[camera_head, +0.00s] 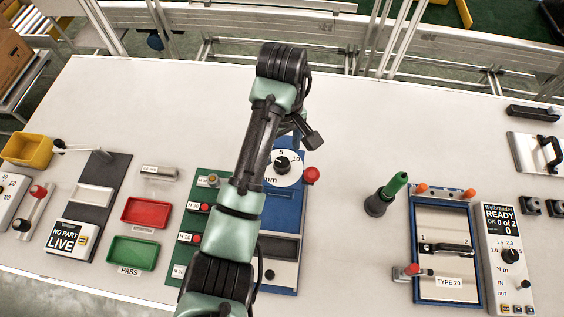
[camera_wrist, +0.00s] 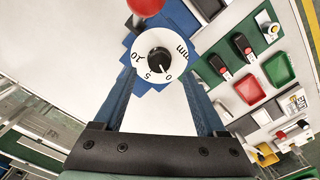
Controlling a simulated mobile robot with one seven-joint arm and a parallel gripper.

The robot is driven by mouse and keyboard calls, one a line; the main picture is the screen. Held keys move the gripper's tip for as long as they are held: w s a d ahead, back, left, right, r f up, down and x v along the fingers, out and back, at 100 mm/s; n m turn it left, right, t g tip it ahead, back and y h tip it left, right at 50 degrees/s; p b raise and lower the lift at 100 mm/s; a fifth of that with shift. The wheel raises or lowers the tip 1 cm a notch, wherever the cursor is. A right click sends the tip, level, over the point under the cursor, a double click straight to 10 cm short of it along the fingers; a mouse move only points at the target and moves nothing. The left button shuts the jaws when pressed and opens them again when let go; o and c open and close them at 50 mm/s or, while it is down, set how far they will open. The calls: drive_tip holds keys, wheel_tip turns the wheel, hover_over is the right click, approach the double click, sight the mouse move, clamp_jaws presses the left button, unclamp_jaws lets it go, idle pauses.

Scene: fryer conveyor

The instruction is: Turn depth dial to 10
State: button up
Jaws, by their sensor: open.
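The depth dial (camera_head: 291,178) is a white disc with a black knob, marked 5, 10 and mm, on a blue fixture near the table's middle. In the wrist view, the dial (camera_wrist: 145,68) shows 0, 5, 10 and mm, and its black knob (camera_wrist: 158,60) has a light pointer mark toward the 0. My gripper (camera_wrist: 158,76) is open and empty, with one blue finger on each side of the dial in the picture. Contact with the knob cannot be told. In the head view, my arm hides part of the fixture.
A red ball knob (camera_head: 311,175) stands beside the dial, also in the wrist view (camera_wrist: 146,5). A green panel with red buttons (camera_head: 196,208) is left of the arm. A green-handled tool (camera_head: 394,186) stands to the right. The table behind the dial is clear.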

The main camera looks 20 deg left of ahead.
sight(282, 163)
drive_tip(key=shift+f+p, duration=0.6)
drive_tip(key=shift+f, duration=0.2)
drive_tip(key=shift+f+p, duration=0.3)
drive_tip(key=shift+f, duration=1.55)
clamp_jaws()
